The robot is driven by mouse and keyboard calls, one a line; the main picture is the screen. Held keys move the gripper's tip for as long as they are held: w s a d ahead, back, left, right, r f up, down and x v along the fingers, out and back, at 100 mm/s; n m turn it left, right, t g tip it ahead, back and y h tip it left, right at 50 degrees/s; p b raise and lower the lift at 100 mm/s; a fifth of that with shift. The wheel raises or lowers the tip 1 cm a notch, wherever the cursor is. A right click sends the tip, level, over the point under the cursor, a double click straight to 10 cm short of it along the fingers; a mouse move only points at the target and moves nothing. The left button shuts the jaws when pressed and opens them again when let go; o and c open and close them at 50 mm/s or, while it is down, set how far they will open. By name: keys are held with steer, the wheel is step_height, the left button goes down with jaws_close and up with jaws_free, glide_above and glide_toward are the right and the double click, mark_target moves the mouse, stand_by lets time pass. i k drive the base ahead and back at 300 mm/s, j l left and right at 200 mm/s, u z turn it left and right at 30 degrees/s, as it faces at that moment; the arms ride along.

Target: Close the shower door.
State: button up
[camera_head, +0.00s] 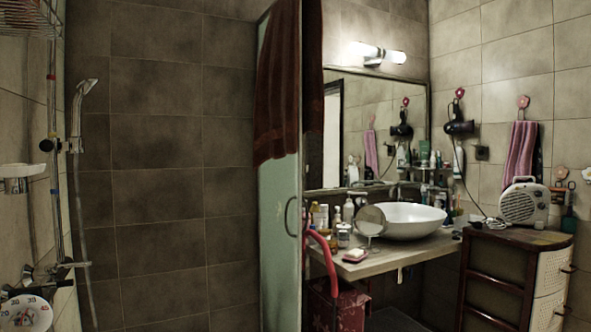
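The shower door (278,235) is a frosted glass panel with a light frame, near the middle of the head view. It is seen at a steep angle and appears to stand open, with the tiled shower area in plain view to its left. A curved handle (289,216) is on the panel near its right edge. A dark red towel (277,90) hangs over the top of the door and covers its upper part. My gripper is not in view.
A hand shower (85,90) on a rail and a soap dish (20,172) are at the left. Right of the door are a counter (385,256) with a white basin (408,219), a curved red object (322,262) and a dark cabinet (496,275).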

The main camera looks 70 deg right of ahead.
mark_target(282, 198)
steer(key=z, duration=2.05)
steer(key=i+u, duration=0.35)
steer(key=i+l+u, duration=0.15)
steer(key=i+u, duration=0.25)
steer(key=i+l+u, duration=0.2)
steer(key=u, duration=0.15)
steer(key=i, duration=0.1)
